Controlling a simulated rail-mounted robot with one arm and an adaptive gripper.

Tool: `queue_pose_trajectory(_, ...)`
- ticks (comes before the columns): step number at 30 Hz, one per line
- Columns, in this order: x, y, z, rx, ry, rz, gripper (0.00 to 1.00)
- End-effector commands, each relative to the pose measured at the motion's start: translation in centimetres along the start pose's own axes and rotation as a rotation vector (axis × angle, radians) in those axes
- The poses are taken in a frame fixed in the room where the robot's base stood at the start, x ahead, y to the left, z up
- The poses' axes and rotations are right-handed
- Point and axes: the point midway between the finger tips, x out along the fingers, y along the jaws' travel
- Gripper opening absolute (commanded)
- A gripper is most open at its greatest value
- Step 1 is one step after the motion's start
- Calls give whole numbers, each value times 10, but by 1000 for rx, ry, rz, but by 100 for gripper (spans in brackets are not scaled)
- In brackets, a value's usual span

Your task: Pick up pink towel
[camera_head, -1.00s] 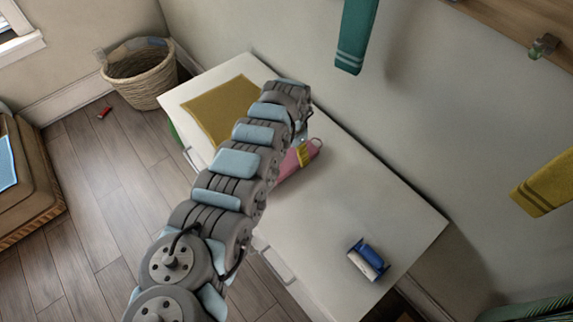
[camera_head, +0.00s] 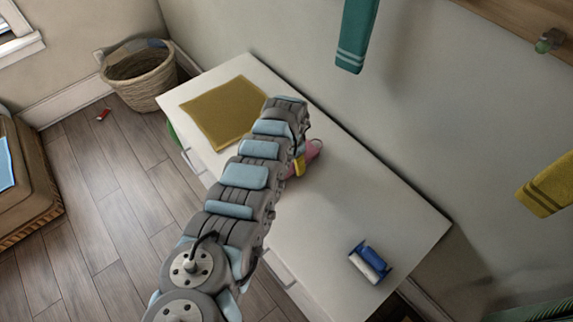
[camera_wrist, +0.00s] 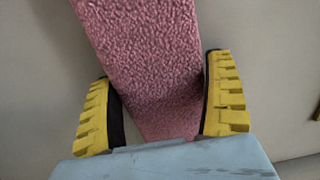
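The pink towel (camera_wrist: 155,60) runs from the top of the wrist view down between my gripper's yellow fingers. In the head view, only a small part of the towel (camera_head: 313,152) shows on the white table, with the rest hidden behind my arm. My gripper (camera_wrist: 162,112) is open, with one finger on each side of the towel. The right finger is very close to the towel's edge; I cannot tell whether it touches. A narrow gap shows at the left finger. In the head view, a yellow finger of my gripper (camera_head: 299,166) is low over the table beside the towel.
The white table (camera_head: 340,205) also holds a flat mustard cloth (camera_head: 218,112) and a blue-and-white object (camera_head: 369,263). A wicker basket (camera_head: 140,82) stands on the floor. Teal (camera_head: 356,35) and yellow (camera_head: 549,186) towels hang by the wall.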

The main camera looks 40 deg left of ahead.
Motion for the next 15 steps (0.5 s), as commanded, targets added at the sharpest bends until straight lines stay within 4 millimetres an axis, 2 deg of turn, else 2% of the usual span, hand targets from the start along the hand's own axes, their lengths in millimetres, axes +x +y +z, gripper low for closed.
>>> queue_pose_trajectory(1, 0, 0, 0, 0, 0, 0, 66)
queue_pose_trajectory(3, 0, 0, 0, 0, 0, 0, 45)
queue_pose_trajectory(4, 0, 0, 0, 0, 0, 0, 40)
queue_pose_trajectory(15, -3, -1, 0, 0, 0, 0, 40)
